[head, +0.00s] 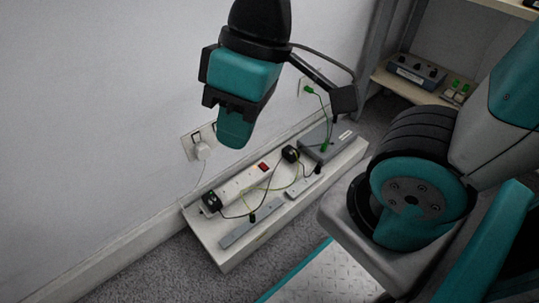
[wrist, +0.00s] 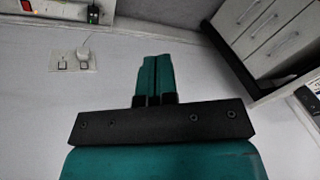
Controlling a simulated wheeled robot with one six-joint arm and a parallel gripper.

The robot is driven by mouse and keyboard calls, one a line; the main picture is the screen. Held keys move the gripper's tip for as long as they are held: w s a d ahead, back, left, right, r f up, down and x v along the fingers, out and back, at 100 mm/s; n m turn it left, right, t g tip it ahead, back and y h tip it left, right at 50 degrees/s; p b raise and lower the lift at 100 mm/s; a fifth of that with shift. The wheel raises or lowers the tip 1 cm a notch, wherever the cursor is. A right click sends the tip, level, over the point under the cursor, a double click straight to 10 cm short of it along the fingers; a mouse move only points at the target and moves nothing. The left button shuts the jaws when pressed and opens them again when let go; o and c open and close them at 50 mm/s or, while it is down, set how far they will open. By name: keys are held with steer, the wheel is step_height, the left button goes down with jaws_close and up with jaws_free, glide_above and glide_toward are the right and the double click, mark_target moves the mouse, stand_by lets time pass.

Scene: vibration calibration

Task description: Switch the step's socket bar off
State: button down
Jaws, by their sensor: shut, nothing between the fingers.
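The white socket bar (head: 240,183) lies on the low white step (head: 222,254) by the wall. Its red switch (head: 263,167) shows near its far end; whether it is on or off is too small to tell. Black plugs sit at both ends of the bar. My gripper (head: 235,137) is shut and empty, in the air above and a little left of the bar, apart from it. In the wrist view its closed teal fingers (wrist: 155,75) show against the pale wall, and a red switch shows at the top left edge.
A wall socket with a white plug (head: 203,150) is left of the step; it also shows in the wrist view (wrist: 84,54). A grey box (head: 326,141), cables and grey bars (head: 252,223) share the step. A shelf with a control box (head: 416,71) stands at the right.

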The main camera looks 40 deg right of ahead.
steer(key=w+d+f+n+b, duration=0.2)
steer(key=w+d+f+b, duration=0.1)
steer(key=w+f, duration=0.55)
steer(key=n+t+h+b, duration=0.1)
steer(key=n+h+b, duration=0.3)
steer(key=n+b, duration=0.45)
glide_above(263, 164)
steer(key=s, duration=0.2)
step_height(263, 164, down, 30)
steer(key=shift+a+f+n+p, duration=0.2)
steer(key=shift+n+p, duration=0.25)
steer(key=shift+f, duration=0.1)
steer(key=f+b, duration=0.3)
steer(key=f, duration=0.1)
steer(key=w+f+b, duration=0.1)
steer(key=f+b, duration=0.2)
steer(key=f, duration=0.2)
steer(key=f+b, duration=0.3)
steer(key=f, duration=0.1)
steer(key=shift+w+f+b, duration=0.35)
steer(key=shift+w, duration=0.05)
steer(key=shift+d+p, duration=0.1)
steer(key=shift+p, duration=0.2)
